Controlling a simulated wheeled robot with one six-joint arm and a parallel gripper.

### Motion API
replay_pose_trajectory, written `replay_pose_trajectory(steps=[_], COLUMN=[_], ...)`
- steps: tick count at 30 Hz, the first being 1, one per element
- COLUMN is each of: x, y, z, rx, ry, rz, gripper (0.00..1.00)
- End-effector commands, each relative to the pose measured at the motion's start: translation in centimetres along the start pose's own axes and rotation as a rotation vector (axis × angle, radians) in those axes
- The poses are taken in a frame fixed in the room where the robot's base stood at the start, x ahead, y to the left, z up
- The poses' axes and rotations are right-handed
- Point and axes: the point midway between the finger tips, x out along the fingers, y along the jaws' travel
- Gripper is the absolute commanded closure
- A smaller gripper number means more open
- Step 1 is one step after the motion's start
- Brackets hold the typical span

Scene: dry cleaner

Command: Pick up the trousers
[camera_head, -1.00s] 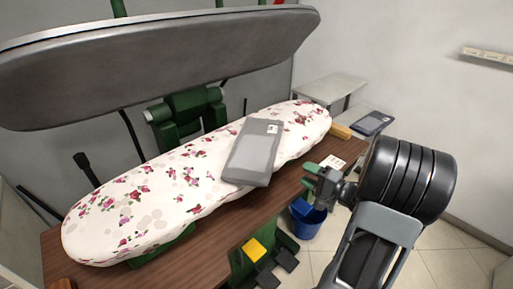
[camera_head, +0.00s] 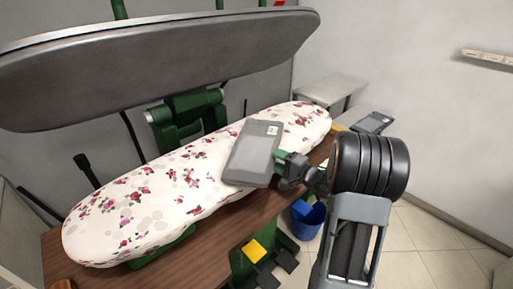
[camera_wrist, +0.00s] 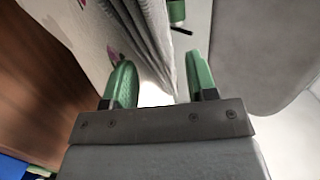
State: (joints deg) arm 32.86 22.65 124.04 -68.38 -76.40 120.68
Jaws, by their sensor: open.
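The trousers (camera_head: 252,155) are a grey folded bundle with a small pale label, lying flat across the flowered pressing board (camera_head: 150,195). My gripper (camera_head: 283,158) is at the right edge of the trousers, its green fingers open. In the wrist view, my gripper (camera_wrist: 161,82) has its two fingers apart, with the layered grey edge of the trousers (camera_wrist: 158,35) just ahead, between their lines. Nothing is clamped. In the head view I cannot tell whether the fingers touch the cloth.
The grey upper press plate (camera_head: 160,62) hangs raised above the board. A wooden table (camera_head: 200,245) lies below. A blue bin (camera_head: 307,222) stands on the floor at the right. Another dark folded item (camera_head: 374,122) lies on a side shelf.

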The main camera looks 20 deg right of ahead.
Motion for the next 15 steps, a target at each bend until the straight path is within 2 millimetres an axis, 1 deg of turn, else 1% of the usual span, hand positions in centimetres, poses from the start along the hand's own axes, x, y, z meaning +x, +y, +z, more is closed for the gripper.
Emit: replay_pose_trajectory(steps=[3, 8, 11, 15], x=[0.35, 0.33, 0.32, 0.31], y=[0.02, 0.02, 0.02, 0.02], z=[0.01, 0.0, 0.0, 0.0], rx=[0.001, 0.001, 0.001, 0.0], ry=[0.001, 0.001, 0.001, 0.001], rz=[0.0, 0.0, 0.0, 0.0], gripper=[0.48, 0.48, 0.56, 0.69])
